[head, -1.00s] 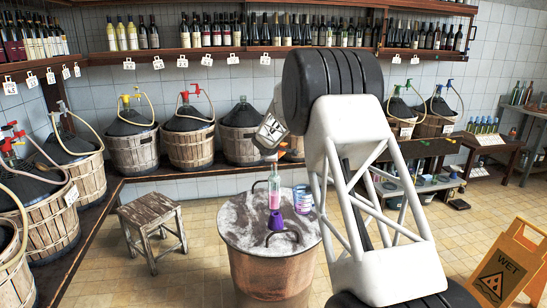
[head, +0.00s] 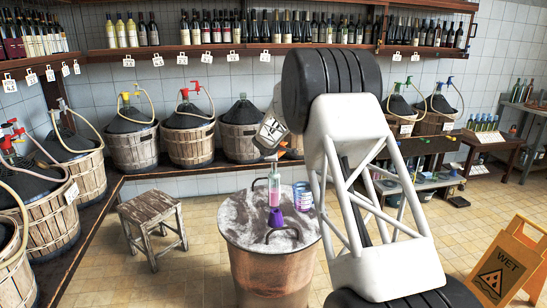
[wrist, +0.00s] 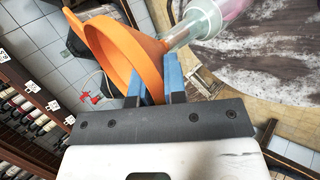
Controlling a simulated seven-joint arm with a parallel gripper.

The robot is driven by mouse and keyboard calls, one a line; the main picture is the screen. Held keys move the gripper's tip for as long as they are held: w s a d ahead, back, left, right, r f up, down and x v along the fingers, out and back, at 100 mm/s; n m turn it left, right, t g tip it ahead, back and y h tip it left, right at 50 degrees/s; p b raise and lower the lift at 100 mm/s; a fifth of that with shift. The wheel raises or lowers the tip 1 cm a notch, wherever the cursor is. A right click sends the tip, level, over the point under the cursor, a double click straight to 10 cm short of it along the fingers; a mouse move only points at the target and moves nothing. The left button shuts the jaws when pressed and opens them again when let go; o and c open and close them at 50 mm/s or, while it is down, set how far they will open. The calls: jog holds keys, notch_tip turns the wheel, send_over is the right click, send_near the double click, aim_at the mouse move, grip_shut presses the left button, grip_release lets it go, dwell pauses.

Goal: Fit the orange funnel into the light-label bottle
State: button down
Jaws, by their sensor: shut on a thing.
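Spout and bottle mouth look very close or touching; I cannot tell whether the spout is inside. In the head view the bottle (head: 274,190) stands upright on a round barrel top (head: 243,222), just below my gripper (head: 272,157). The funnel is mostly hidden there. No label can be read.
A purple funnel-like piece (head: 276,220) stands in front of the bottle. A pink and blue striped item (head: 303,196) stands to its right. A dark handle (head: 283,234) rises from the barrel top. A wooden stool (head: 152,212) stands left. Basketed demijohns (head: 188,138) line the wall bench.

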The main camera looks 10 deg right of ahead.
jog(key=c, duration=1.1)
grip_release()
jog(key=shift+r, duration=0.1)
jog(key=v, duration=0.7)
jog(key=shift+s+r, duration=0.2)
jog(key=shift+s, duration=0.05)
